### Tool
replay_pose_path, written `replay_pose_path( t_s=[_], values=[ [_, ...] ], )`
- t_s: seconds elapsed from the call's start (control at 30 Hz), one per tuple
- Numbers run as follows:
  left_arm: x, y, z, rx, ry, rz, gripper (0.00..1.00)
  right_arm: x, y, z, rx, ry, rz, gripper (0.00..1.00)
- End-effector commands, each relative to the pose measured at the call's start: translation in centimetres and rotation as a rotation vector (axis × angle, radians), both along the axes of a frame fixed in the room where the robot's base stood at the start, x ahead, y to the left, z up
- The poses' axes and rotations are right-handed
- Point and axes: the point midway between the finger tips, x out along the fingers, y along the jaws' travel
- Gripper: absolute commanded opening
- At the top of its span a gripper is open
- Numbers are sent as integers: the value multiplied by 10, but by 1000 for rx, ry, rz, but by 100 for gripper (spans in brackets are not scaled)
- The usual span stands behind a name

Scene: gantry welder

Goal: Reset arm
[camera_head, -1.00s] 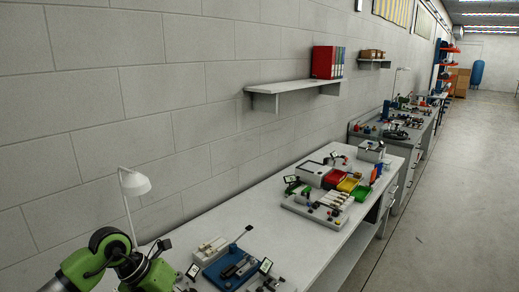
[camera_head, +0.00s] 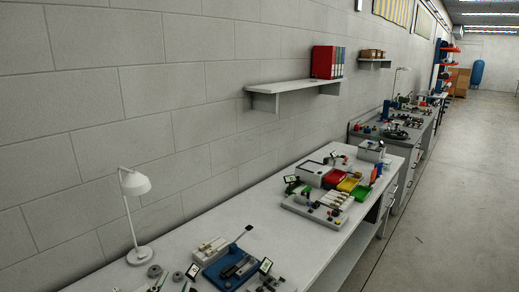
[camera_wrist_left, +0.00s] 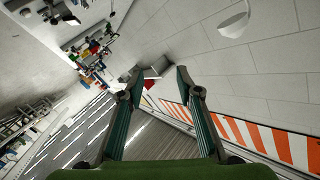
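My left gripper (camera_wrist_left: 159,78) shows in the left wrist view. Its two green-and-dark fingers stand apart, and nothing is held between them. The wrist view is strongly tilted, with the wall, the floor and the benches at odd angles around the fingers. No part of my arms shows in the head view. My right gripper is in neither view.
A long white workbench (camera_head: 185,243) runs along the wall with a lamp (camera_head: 133,184), a blue fixture (camera_head: 229,270) and coloured bins (camera_head: 348,184). A wall shelf (camera_head: 292,87) holds red binders (camera_head: 323,62). The floor (camera_head: 455,215) at right is clear.

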Motion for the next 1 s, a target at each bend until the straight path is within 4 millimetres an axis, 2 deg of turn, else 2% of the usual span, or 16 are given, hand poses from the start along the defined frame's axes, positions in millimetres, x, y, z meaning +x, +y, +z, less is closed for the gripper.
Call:
replay_pose_path(
  t_s=[0.03,0.1,0.2,0.3,0.5,0.67,0.87,1.0],
  values=[
    [-19,12,-34,-54,128,55,32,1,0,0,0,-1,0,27],
    [-49,23,-76,-114,302,119,32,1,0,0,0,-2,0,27],
    [-96,29,-125,-179,522,179,32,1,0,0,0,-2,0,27],
    [-140,28,-158,-224,698,210,32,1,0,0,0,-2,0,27],
    [-215,18,-195,-284,970,232,32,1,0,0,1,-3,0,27],
    [-270,8,-209,-319,1153,231,32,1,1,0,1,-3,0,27],
    [-257,6,-277,-311,1172,233,32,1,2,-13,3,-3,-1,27],
    [-254,5,-331,-306,1191,236,32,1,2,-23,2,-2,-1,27]
  ],
)
